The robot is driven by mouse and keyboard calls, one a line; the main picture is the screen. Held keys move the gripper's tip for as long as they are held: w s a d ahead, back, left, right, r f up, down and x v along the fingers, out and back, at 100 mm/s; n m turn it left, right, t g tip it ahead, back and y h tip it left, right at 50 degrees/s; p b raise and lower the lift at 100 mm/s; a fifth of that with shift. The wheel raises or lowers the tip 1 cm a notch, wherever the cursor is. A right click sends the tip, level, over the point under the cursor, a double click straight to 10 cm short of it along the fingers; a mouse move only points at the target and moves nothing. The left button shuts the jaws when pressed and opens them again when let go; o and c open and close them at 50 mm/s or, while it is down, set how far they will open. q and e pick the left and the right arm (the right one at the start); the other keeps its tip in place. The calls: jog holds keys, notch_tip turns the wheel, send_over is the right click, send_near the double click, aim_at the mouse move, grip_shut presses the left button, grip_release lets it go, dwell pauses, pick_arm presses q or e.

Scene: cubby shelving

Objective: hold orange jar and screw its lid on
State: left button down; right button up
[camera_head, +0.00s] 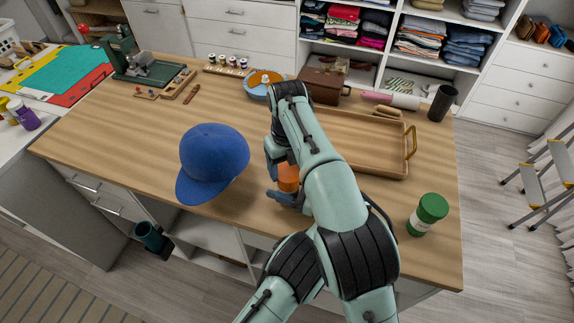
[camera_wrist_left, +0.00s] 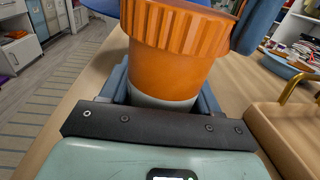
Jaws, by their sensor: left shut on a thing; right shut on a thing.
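The orange jar (camera_head: 289,179) stands upright near the front edge of the wooden table, partly hidden by my arm. In the left wrist view the jar's smooth orange body (camera_wrist_left: 170,75) has a pale band at its base, and the ribbed orange lid (camera_wrist_left: 178,28) sits on top. How tightly the lid is seated cannot be told. My left gripper (camera_head: 287,197) is low at the jar, its fingers shut around the body. My right gripper (camera_head: 279,158) reaches down from above and is shut on the lid; one of its blue fingers shows beside the lid in the left wrist view.
A blue cap (camera_head: 213,160) lies just left of the jar. A wooden tray (camera_head: 370,163) is behind to the right, and a green-lidded jar (camera_head: 428,214) stands near the right front. A blue bowl (camera_head: 257,91) and brown box (camera_head: 321,86) are farther back.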

jog(key=o, duration=1)
jog(key=shift+r, duration=0.1)
jog(key=shift+r, duration=2.15)
jog(key=shift+c, duration=0.4)
